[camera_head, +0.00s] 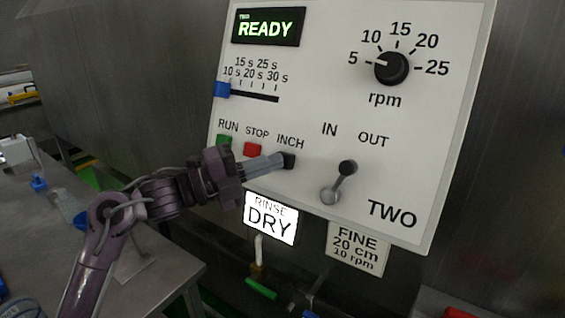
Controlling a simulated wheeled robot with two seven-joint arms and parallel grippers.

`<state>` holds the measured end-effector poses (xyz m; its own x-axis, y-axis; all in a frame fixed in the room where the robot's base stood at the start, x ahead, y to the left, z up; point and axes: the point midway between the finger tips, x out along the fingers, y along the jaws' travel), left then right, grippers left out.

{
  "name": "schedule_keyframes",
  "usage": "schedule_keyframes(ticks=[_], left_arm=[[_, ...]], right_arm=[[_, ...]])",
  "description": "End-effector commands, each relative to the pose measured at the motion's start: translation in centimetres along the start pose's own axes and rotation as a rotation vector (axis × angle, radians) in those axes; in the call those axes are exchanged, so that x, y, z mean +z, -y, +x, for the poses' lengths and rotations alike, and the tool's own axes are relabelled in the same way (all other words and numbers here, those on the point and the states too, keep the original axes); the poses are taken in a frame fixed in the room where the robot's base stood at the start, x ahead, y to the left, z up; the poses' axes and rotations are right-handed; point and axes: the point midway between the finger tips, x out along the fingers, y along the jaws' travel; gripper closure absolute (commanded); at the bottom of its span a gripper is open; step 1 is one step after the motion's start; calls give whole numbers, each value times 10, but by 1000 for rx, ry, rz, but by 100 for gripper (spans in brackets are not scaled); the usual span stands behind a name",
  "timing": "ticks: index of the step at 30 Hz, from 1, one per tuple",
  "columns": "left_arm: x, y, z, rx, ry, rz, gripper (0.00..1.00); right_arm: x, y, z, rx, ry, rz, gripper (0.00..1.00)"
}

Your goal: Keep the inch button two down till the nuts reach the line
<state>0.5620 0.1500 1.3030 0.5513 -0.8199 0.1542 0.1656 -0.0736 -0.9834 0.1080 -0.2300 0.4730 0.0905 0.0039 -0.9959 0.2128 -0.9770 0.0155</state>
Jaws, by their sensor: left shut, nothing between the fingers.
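A white control panel marked TWO (300,120) fills the middle of the head view. Its black INCH button (289,160) sits right of the red STOP button (252,149) and the green RUN button (224,140). My left gripper (281,161) is shut and empty, with its fingertips at the INCH button. I cannot tell whether the button is pressed in. The green display (268,27) reads READY. No nuts and no line show in this view. My right gripper is not in view.
The rpm knob (391,68) points near 5. The blue time slider (222,89) is at its left end. An IN/OUT lever (340,182) stands close right of the INCH button. A lit sign (271,217) reads DRY. A grey table (150,262) is at the lower left.

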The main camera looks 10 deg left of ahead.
Motion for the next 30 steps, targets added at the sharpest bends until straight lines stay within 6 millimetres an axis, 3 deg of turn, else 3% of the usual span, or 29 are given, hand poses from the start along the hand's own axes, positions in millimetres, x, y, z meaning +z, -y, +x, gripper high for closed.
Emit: schedule_keyframes(ticks=[30], left_arm=[[4, -4, 6, -1, 0, 1, 100]], right_arm=[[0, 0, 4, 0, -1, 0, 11]])
